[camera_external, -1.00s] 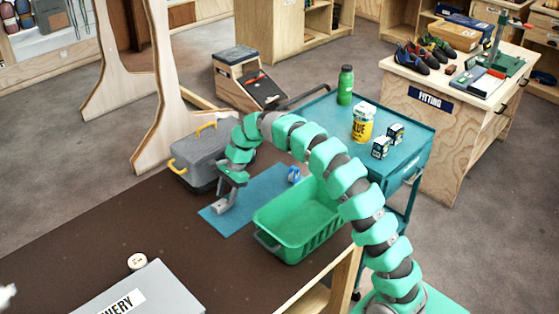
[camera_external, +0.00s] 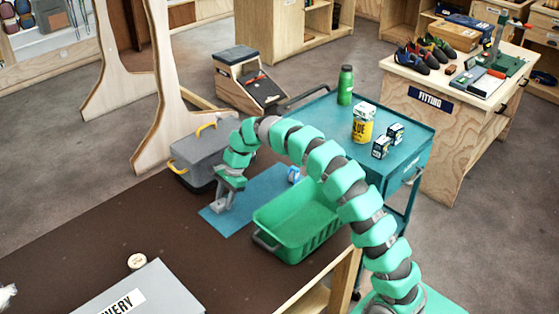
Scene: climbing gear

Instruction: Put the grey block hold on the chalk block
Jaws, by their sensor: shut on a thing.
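My gripper (camera_external: 223,195) points down over the left part of the blue mat (camera_external: 250,203). It is shut on a small grey piece, which I take to be the grey block hold (camera_external: 217,208), low at the mat. The fingers and the hold are both grey and blend together, so I cannot tell if the hold touches the mat. A small blue and white block (camera_external: 293,174), which looks like the chalk block, sits at the mat's right end, to the right of my gripper and apart from it.
A green basket (camera_external: 300,222) stands just right of the mat. A grey toolbox (camera_external: 203,153) with yellow handles stands behind left. A teal cart (camera_external: 400,160) holds a green bottle, a yellow can and small boxes.

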